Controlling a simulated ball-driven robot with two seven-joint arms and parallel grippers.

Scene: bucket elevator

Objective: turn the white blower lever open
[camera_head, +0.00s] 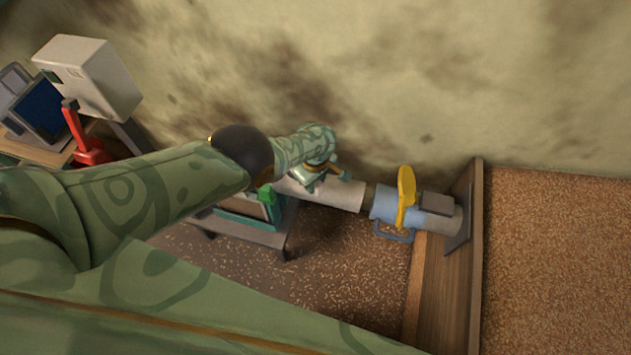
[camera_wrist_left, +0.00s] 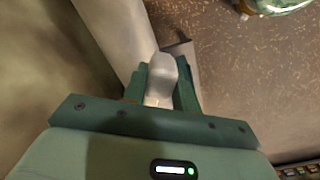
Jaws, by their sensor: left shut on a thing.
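The white blower lever (camera_wrist_left: 161,78) shows in the left wrist view as a pale, rounded handle between my left gripper's fingers. My left gripper (camera_wrist_left: 162,88) is shut on it, one green finger on each side. In the head view my left gripper (camera_head: 322,172) is at the pale pipe (camera_head: 342,193), and the lever cannot be made out there. The lever's lower part is hidden by the gripper. My right gripper is in neither view.
A blue-grey pipe section (camera_head: 387,204) with a yellow handle (camera_head: 405,198) continues right to a wooden wall (camera_head: 449,285). A grey box (camera_head: 90,75) and a red lever (camera_head: 82,140) stand at the left. Grain-like material covers the floor (camera_head: 335,265).

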